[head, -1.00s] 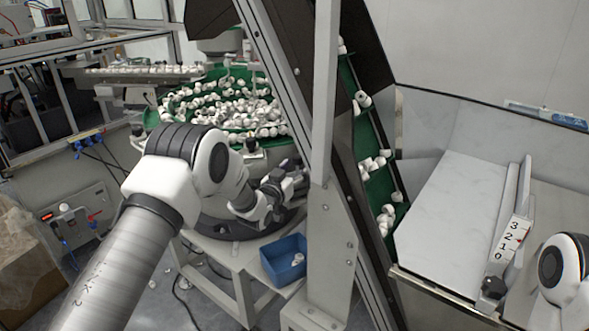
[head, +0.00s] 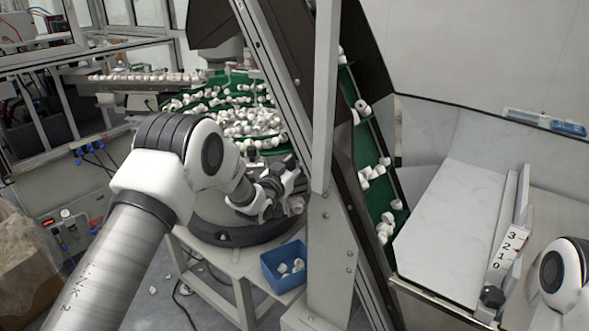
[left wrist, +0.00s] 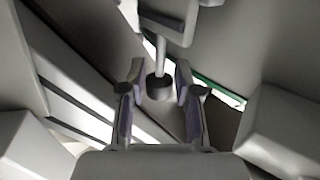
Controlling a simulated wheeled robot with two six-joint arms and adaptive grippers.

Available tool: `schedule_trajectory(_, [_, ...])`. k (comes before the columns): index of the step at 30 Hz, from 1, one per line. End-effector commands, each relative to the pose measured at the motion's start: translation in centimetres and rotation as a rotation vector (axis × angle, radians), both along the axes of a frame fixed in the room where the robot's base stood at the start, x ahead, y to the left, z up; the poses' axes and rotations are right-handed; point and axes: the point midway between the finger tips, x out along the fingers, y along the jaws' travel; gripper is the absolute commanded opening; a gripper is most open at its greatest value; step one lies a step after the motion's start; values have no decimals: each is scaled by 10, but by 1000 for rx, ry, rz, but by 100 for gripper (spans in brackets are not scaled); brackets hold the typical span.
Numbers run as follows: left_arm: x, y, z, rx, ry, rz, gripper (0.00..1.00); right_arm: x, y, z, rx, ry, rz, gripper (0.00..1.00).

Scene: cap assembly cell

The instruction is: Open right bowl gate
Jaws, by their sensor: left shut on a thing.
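The round bowl with a green floor (head: 240,100) holds many white caps, left of centre in the head view. My left gripper (head: 287,172) is low on the bowl's right front side, close to the slanted frame. In the left wrist view its fingers (left wrist: 160,72) stand either side of a dark round knob (left wrist: 159,90) on a thin pale rod, and they are shut on it. A grey plate (left wrist: 168,15) is at the rod's far end. The gate itself is hard to make out, so I cannot tell how far it is open. My right gripper is out of view.
A blue bin (head: 284,268) with several white caps stands on the bench below my left gripper. A grey post (head: 328,130) and a green conveyor (head: 368,150) with caps rise just to the right. A pale chute (head: 455,225) is further right.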

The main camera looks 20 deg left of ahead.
Motion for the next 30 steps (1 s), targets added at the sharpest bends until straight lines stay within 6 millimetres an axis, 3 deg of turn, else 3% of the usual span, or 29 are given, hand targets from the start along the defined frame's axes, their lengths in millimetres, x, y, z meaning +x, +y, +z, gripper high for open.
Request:
schedule_trajectory(2, [0,0,-1,1,0,-1,0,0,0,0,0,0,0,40])
schedule_trajectory(3, [0,0,-1,1,1,-1,39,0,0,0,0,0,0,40])
schedule_trajectory(5, [0,0,-1,1,1,-1,57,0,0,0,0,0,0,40])
schedule_trajectory(21, [0,-1,-4,1,2,-2,57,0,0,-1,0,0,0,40])
schedule_trajectory(30, [-3,0,-51,1,4,0,57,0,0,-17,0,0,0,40])
